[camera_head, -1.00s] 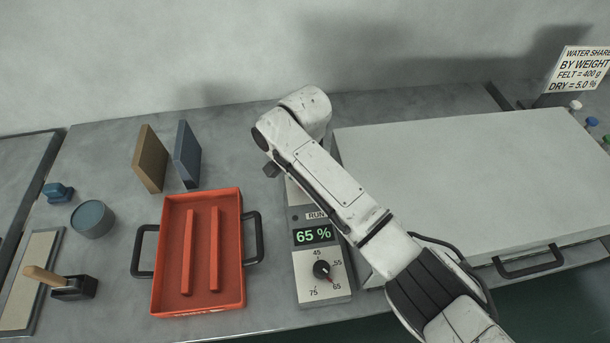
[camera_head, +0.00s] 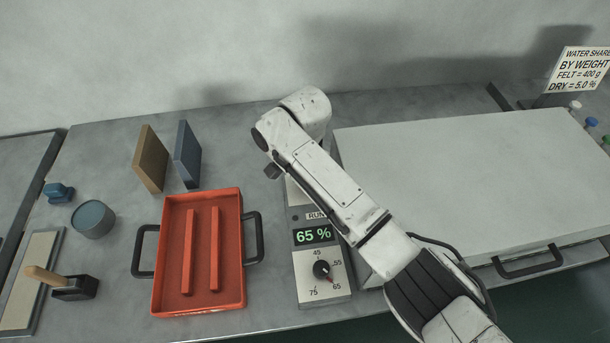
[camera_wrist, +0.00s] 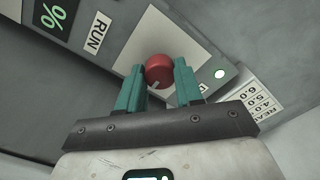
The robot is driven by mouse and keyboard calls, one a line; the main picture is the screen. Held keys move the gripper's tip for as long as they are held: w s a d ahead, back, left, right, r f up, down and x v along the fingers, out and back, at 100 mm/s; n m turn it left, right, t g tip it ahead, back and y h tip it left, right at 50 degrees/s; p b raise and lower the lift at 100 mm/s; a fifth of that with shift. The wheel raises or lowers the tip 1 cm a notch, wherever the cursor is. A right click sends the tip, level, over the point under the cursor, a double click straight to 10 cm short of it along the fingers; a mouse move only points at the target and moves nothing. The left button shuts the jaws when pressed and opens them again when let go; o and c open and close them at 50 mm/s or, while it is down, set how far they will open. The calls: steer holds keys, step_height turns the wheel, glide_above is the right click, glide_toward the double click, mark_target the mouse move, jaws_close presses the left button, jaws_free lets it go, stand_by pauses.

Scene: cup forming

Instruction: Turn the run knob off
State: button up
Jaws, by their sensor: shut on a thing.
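The run knob (camera_wrist: 158,67) is a round red knob with a pale pointer mark, on a white plate of the control box, in the wrist view. My gripper (camera_wrist: 159,74) has its two teal fingers on either side of the knob and is shut on it. A "RUN" label (camera_wrist: 97,32) is to the left of the plate. A pale green lamp (camera_wrist: 219,73) shows to the right of the knob. In the head view my arm hides the knob and the fingers.
A red tray (camera_head: 172,255) with two handles stands left of the control box. A large pale lidded unit (camera_head: 470,180) stands to the right. A brown block (camera_head: 151,158) and a blue-grey block (camera_head: 187,154) stand behind the tray.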

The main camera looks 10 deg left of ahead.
steer(key=n+p, duration=0.2)
steer(key=n, duration=0.2)
steer(key=shift+r+n, duration=0.1)
steer(key=shift+n, duration=0.2)
steer(key=n+p, duration=0.1)
steer(key=n, duration=0.3)
steer(key=n+p, duration=0.1)
steer(key=n, duration=0.4)
steer(key=shift+n, duration=1.9)
steer(key=o, duration=1)
steer(key=shift+o, duration=0.2)
step_height(320, 180, up, 11)
steer(key=shift+f+b, duration=0.2)
steer(key=shift+b, duration=0.15)
